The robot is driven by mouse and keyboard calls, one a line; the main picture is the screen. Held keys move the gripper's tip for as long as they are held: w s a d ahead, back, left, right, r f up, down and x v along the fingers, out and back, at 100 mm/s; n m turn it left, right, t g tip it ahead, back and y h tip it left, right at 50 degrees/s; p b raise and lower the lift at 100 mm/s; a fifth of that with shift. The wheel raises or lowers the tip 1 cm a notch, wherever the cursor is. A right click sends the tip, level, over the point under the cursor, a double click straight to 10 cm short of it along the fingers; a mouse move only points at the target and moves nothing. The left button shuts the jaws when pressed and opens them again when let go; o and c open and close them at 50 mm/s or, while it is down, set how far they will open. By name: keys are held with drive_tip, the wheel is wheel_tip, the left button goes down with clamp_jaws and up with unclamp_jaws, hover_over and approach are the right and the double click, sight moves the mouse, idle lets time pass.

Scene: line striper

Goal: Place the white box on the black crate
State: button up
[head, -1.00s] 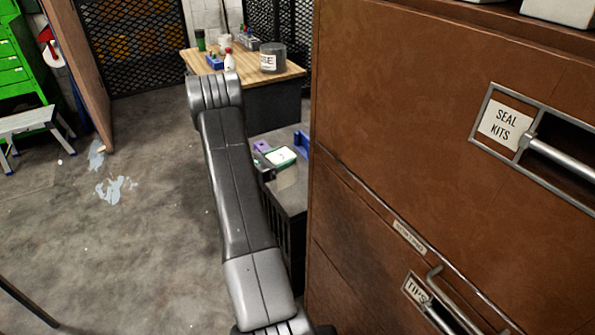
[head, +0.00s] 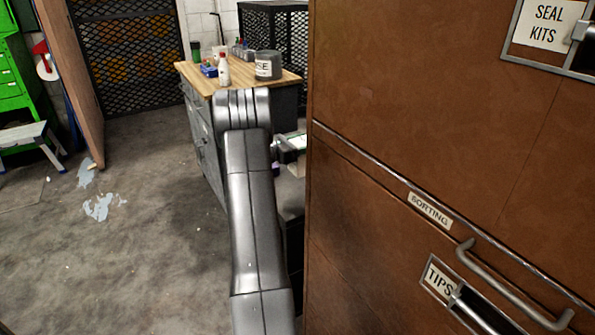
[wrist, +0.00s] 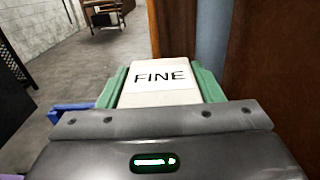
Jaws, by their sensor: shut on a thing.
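My gripper (wrist: 162,88) is shut on the white box (wrist: 160,76), with a green finger along each side of it. The box's top label reads "FINE" in the wrist view. In the head view my gripper (head: 287,148) and the box (head: 297,168) are partly hidden by my arm and the brown cabinet. A dark crate-like body (head: 293,245), likely the black crate, shows as a narrow strip below them. I cannot tell whether the box touches it.
The brown cabinet (head: 400,150) stands close on the right, with handles sticking out. A wood-topped bench (head: 215,80) behind holds bottles and a grey tub (head: 268,65). A blue item (wrist: 70,112) lies left of the gripper. Open floor (head: 130,255) is at left.

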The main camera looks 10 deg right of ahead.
sight(303, 166)
wheel_tip(303, 166, down, 9)
drive_tip(key=shift+f+b, duration=0.2)
drive_tip(key=shift+b, duration=0.5)
drive_tip(key=shift+r, duration=0.1)
drive_tip(key=o, duration=0.9)
drive_tip(key=shift+f, duration=0.25)
drive_tip(key=o, duration=0.4)
drive_tip(key=shift+r, duration=0.1)
drive_tip(key=shift+o, duration=0.2)
drive_tip(key=shift+a+r, duration=0.15)
drive_tip(key=shift+r, duration=0.05)
drive_tip(key=p+v, duration=0.1)
drive_tip(key=v, duration=1)
drive_tip(key=shift+s+a, duration=0.2)
drive_tip(key=shift+a, duration=0.15)
